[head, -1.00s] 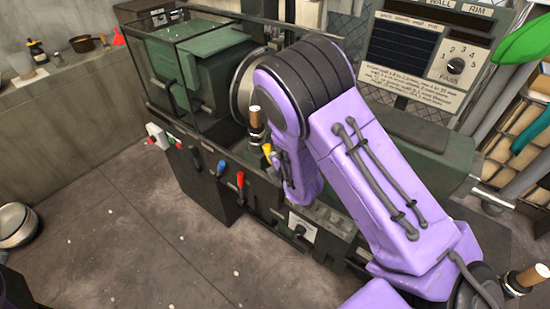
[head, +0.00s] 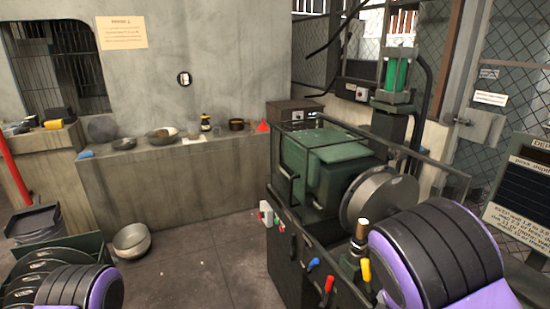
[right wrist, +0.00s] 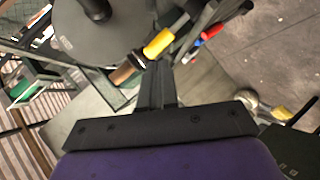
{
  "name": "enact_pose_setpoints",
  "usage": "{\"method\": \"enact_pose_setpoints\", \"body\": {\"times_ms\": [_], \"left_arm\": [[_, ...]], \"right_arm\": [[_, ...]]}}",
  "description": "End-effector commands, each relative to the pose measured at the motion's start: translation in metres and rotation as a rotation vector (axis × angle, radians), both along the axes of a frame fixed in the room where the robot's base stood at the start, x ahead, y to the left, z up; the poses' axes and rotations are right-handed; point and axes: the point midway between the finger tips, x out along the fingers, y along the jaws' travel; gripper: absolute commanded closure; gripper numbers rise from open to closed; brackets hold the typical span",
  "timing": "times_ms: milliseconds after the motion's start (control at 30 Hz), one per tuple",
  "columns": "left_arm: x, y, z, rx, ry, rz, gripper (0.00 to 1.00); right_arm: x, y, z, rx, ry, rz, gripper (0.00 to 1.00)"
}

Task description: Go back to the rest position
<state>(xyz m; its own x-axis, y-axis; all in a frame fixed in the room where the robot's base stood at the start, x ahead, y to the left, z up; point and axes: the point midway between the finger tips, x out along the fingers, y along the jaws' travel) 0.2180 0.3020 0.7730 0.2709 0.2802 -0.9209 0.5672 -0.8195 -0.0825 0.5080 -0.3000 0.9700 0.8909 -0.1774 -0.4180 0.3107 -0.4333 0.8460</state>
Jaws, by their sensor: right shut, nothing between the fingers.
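My right arm, purple with black ribbed joints, rises at the lower right of the head view, in front of the green spinning machine (head: 325,165). My right gripper (right wrist: 160,75) shows in the right wrist view, its black fingers together with nothing between them. It is near the machine's levers, with a yellow handle (right wrist: 160,43) and a copper-coloured knob just beyond the fingertips. The round metal disc (head: 378,195) is on the machine. A purple and black part of my left arm shows at the lower left of the head view; its gripper is out of sight.
Blue, red and yellow levers (head: 328,283) line the machine's front. A concrete ledge (head: 160,190) holds pans and a red funnel (head: 262,127). Open floor lies between bowls and machine.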

Motion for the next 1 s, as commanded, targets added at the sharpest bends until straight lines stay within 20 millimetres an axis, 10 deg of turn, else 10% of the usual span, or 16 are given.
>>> {"method": "enact_pose_setpoints", "body": {"times_ms": [200,433,600,1000], "left_arm": [[0.0,0.0,-0.039,0.0,0.0,0.0,0.57],[0.0,0.0,-0.077,0.0,0.0,0.0,0.57],[0.0,0.0,-0.087,0.0,0.0,0.0,0.57],[0.0,0.0,-0.085,0.0,0.0,0.0,0.57]], "right_arm": [[-0.103,-0.009,-0.14,0.809,0.066,-0.658,1.0],[-0.242,-0.004,-0.256,1.028,0.193,-1.185,1.0],[-0.287,-0.001,-0.283,0.997,0.267,-1.278,1.0],[-0.29,-0.002,-0.282,0.989,0.274,-1.277,1.0]]}}
